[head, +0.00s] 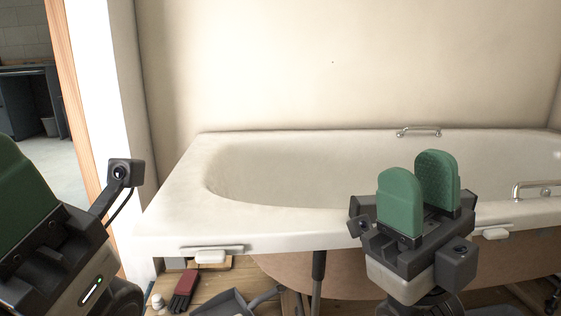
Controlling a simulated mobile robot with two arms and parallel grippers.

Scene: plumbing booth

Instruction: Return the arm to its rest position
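My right gripper (419,182) stands upright at the right of the head view, in front of the bathtub's near rim. Its two green fingers are apart, the textured inner pad of one shows, and nothing is held between them. My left gripper (20,195) is at the left edge of the view. Only part of one green finger and its dark body show, so its opening is hidden.
A white bathtub (180,212) with metal grab handles (418,131) stands along the beige wall. Below it, a red and black glove (184,287) and a grey dustpan-like item (232,303) lie on a wooden surface. A wood-edged doorway opening is at the left.

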